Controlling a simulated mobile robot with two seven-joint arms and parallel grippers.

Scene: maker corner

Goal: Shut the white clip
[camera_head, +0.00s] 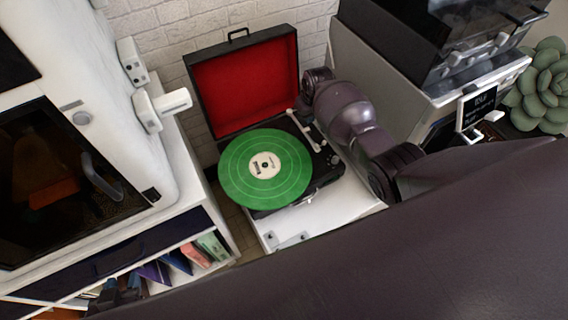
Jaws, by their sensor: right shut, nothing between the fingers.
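The portable record player's black case (242,135) stands open with its red-lined lid up, and a green record (264,187) lies on it. A thin, light tonearm (307,136) runs along its right side. I cannot make out the white clip for certain; small pale parts show near the tonearm's back end. My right gripper (300,112) is at the back right of the player, beside the tonearm's back end. It is shut and empty, its fingertips small and partly hidden. A dark shape at the lower left seems to be my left gripper (122,292); its fingers are unclear.
The player stands on a white surface (345,205). A white machine with a dark window (70,180) stands at left above a shelf with books (208,246). A grey and black machine (440,60) and a green succulent (540,85) are at right. My large arm link hides the lower right.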

